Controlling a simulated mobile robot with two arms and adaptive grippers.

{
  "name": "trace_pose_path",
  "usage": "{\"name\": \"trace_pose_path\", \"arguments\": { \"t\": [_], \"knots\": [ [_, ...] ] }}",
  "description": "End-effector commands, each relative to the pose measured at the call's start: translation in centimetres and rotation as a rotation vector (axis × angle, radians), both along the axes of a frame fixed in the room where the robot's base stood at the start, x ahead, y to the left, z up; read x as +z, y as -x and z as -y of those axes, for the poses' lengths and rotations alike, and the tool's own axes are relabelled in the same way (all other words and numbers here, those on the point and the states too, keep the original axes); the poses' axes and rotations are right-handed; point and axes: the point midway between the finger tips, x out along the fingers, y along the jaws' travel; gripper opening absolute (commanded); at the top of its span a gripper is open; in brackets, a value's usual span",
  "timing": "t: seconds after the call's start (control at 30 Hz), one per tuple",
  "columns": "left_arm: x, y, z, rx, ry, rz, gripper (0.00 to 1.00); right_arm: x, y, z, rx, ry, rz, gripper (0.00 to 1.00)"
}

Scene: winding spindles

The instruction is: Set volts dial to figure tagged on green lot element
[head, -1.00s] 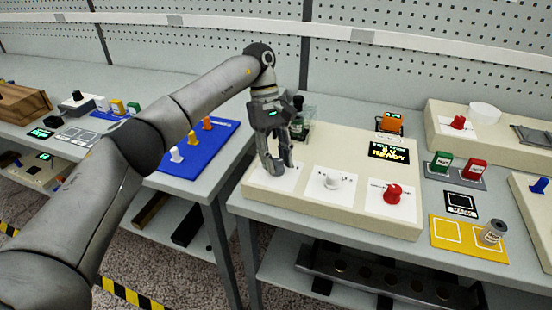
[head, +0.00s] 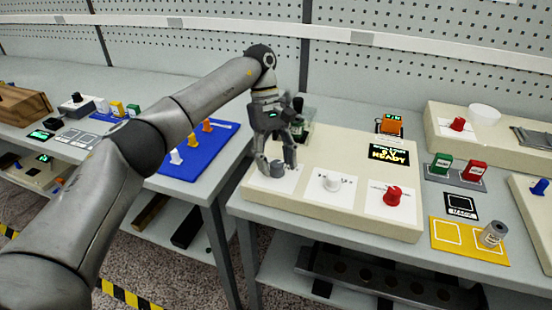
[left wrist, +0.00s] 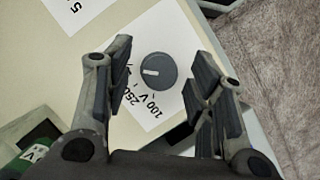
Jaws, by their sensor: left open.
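The grey round dial (head: 277,168) sits on a white card at the left of the cream panel (head: 330,215). In the left wrist view the dial (left wrist: 160,70) has a white mark pointing left. My right gripper is out of view.
A dark bottle-like object (head: 299,115) stands close behind the gripper.

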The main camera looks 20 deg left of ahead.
Motion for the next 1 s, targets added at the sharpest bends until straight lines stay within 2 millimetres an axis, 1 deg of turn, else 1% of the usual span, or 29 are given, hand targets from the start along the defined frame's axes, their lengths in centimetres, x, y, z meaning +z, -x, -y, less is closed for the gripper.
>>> {"name": "trace_pose_path", "arguments": {
  "t": [0.07, 0.17, 0.43, 0.6, 0.77, 1.0],
  "knots": [
    [0.1, 0.0, 0.0, 0.000, 0.000, 0.000, 0.50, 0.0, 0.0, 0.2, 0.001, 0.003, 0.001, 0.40],
    [0.8, -0.3, -0.2, -0.001, 0.000, 0.002, 0.50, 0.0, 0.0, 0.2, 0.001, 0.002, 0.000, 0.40],
    [4.7, -1.5, -1.2, 0.001, 0.001, 0.002, 0.50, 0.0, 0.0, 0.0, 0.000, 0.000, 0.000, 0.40],
    [6.2, -2.0, -1.7, 0.000, -0.001, 0.001, 0.50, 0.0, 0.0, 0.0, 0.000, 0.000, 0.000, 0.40],
    [6.8, -2.1, -1.9, 0.000, 0.001, 0.001, 0.50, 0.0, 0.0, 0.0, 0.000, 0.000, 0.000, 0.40],
    [6.9, -2.2, -1.9, 0.000, 0.000, 0.000, 0.50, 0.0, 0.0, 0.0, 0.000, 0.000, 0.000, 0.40]
  ]
}}
